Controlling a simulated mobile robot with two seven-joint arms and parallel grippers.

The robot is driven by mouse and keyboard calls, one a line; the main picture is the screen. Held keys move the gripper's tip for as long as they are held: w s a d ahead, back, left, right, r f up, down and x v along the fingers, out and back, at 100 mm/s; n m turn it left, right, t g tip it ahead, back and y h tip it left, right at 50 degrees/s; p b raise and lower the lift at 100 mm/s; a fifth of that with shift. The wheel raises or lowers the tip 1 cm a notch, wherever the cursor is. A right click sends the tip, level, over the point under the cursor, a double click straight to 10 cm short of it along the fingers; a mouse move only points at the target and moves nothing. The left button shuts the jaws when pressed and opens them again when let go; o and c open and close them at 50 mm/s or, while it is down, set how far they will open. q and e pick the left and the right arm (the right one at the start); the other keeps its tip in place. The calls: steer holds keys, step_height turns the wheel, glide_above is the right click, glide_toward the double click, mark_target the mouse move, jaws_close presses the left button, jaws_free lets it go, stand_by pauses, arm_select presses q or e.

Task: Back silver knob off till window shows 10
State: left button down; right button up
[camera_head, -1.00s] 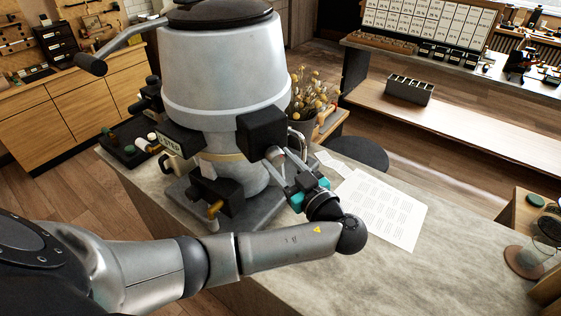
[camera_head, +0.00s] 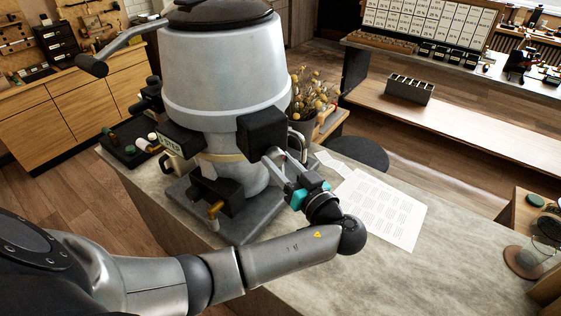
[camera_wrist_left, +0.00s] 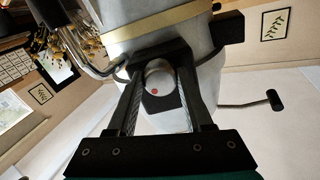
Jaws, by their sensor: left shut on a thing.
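The silver knob (camera_wrist_left: 160,78) shows in the left wrist view as a round metal end with a red dot. It sits between the two fingers of my left gripper (camera_wrist_left: 160,72), which is shut on it. In the head view my left gripper (camera_head: 279,158) reaches the dark block (camera_head: 262,131) on the right side of the big grey machine (camera_head: 222,75), and the knob is hidden there. My right gripper is out of view.
The machine stands on a stone-topped counter (camera_head: 430,275). A printed sheet (camera_head: 382,208) lies to the right of my left wrist. A pot of dried flowers (camera_head: 304,131) and a bent metal pipe (camera_wrist_left: 84,58) are close to the gripper.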

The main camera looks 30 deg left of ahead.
arm_select(q)
steer(key=shift+m, duration=0.6)
steer(key=shift+c, duration=1.5)
jaws_free()
steer(key=b+v, duration=0.4)
steer(key=v, duration=1.1)
steer(key=shift+b, duration=0.3)
steer(key=shift+s+m, duration=0.15)
steer(key=shift+m, duration=0.15)
